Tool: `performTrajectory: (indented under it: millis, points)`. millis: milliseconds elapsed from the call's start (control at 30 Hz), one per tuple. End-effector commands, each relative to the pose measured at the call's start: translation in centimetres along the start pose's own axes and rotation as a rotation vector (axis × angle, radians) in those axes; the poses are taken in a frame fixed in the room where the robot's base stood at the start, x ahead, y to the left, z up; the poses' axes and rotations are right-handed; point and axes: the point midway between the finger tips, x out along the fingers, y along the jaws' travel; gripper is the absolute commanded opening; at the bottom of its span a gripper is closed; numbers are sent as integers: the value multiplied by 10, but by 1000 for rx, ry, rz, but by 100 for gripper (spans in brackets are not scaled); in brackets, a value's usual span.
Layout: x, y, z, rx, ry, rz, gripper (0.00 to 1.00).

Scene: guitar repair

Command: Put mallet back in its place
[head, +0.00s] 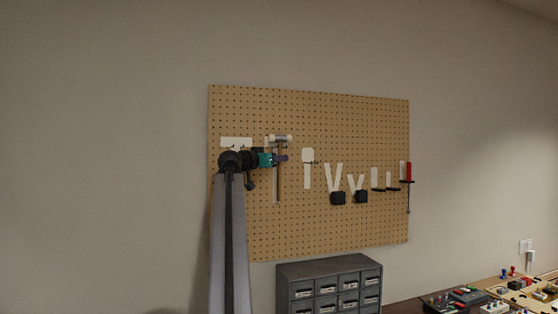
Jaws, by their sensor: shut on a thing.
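The mallet (276,186) is upright in front of the pegboard (310,225), its pale, grey-banded head at the top and its long brown handle hanging down. My gripper (282,158) is shut on the handle just below the head, reaching in from the left. A bit of white outline shows at the left of the mallet's head. Whether the head rests on hooks or touches the board cannot be told. A white T-shaped outline (236,142) is left of the mallet, its lower part hidden by my arm.
Right of the mallet are empty white tool outlines (308,170), black holders (338,198) and a red-handled screwdriver (408,172). A grey drawer cabinet (330,269) stands below the board. A bench with small items (466,296) is at lower right. The wall at left is bare.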

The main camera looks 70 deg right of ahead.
Motion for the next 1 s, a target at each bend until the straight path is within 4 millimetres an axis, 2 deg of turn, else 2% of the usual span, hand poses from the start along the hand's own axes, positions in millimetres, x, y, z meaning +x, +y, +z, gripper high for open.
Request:
performTrajectory:
  millis: [1000]
  points:
    - [0,0,5,0,1,0,0]
